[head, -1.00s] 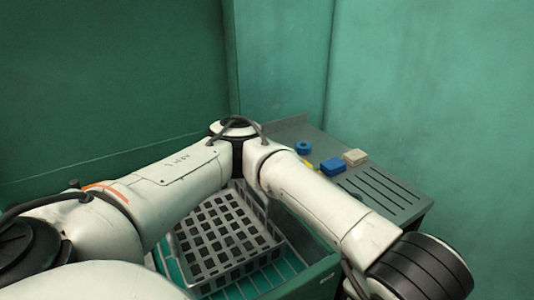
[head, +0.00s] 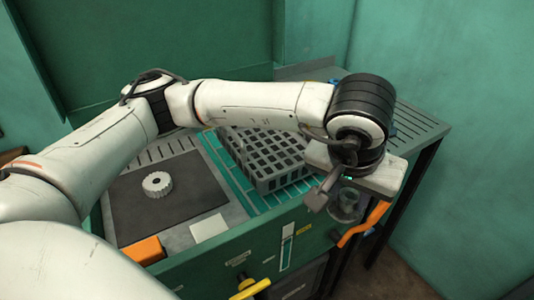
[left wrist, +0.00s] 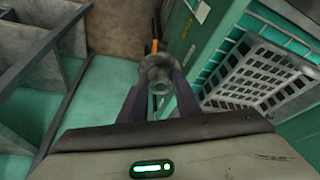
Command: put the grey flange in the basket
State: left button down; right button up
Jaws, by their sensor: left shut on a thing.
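My left gripper (head: 336,200) is shut on a small grey round piece with a hole, which looks like the grey flange (left wrist: 157,71). In the left wrist view the flange sits between the two fingertips (left wrist: 158,80). In the head view the gripper hangs off the front right of the basket, and the flange is hard to make out there. The grey slatted basket (head: 284,179) stands on the green bench. It also shows at the right of the left wrist view (left wrist: 243,76), apart from the flange. My right gripper is not in view.
A white toothed ring (head: 157,184) lies on a dark mat (head: 200,205) left of the basket. An orange handle (head: 362,226) and a yellow knob (head: 250,288) are at the bench front. Green walls stand behind and at right.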

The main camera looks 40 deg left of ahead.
pick_arm(q)
jog(key=w+a+r+n+b, duration=0.1)
jog(key=w+a+r+b, duration=0.15)
jog(key=w+a, duration=0.8)
jog(key=w+a+b, duration=0.2)
jog(key=a+b, duration=0.2)
jog(key=a, duration=1.2)
notch_tip(320, 180, down, 4)
jog(key=shift+s+f, duration=0.15)
jog(key=shift+f, duration=0.05)
send_over(272, 148)
jog(key=s, duration=0.2)
jog(key=shift+w+d+f+b, duration=0.15)
jog(key=shift+f+b, duration=0.15)
jog(key=shift+f, duration=1.85)
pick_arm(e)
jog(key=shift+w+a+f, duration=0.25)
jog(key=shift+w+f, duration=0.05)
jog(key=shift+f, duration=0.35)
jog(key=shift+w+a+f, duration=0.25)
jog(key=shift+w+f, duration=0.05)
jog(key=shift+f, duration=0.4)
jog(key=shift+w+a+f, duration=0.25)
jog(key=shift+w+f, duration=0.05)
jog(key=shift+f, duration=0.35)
pick_arm(q)
jog(key=shift+f, duration=0.1)
